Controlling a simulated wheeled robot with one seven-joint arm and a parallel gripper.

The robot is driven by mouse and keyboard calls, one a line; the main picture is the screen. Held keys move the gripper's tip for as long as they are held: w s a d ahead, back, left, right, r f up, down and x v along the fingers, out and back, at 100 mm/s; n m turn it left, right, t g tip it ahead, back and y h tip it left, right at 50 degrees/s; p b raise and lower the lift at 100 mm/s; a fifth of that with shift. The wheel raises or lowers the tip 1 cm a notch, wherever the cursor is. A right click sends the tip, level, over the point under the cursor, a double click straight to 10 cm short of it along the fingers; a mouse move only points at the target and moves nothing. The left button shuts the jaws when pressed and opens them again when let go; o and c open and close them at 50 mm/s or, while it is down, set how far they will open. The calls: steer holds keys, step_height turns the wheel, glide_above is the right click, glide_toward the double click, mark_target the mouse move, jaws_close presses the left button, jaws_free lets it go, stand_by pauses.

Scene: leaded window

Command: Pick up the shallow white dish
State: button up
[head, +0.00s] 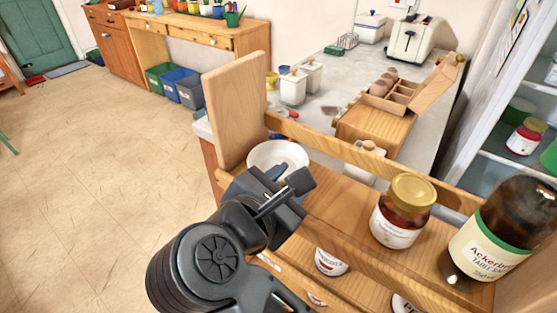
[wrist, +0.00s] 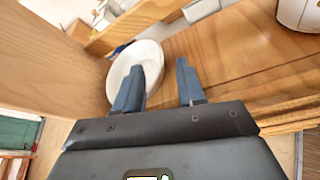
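The shallow white dish (head: 277,153) sits on the top of the wooden shelf unit, near its left end panel. My gripper (head: 289,178) is at the near side of the dish and hides its near part in the head view. In the wrist view, my gripper (wrist: 160,65) is open and empty, its two fingers spread. The left finger overlaps the dish (wrist: 148,53), and the right finger is over bare wood beside it. The right rim lies between the fingers in that picture. Whether either finger touches the dish I cannot tell.
A tall wooden end panel (head: 234,110) stands close left of the dish, and a wooden rail (head: 320,140) runs behind it. A red jar with a gold lid (head: 403,210) and a dark bottle (head: 500,235) stand to the right. Bare shelf lies between dish and jar.

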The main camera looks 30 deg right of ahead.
steer(key=shift+x, duration=1.45)
steer(key=shift+c, duration=0.2)
jaws_close()
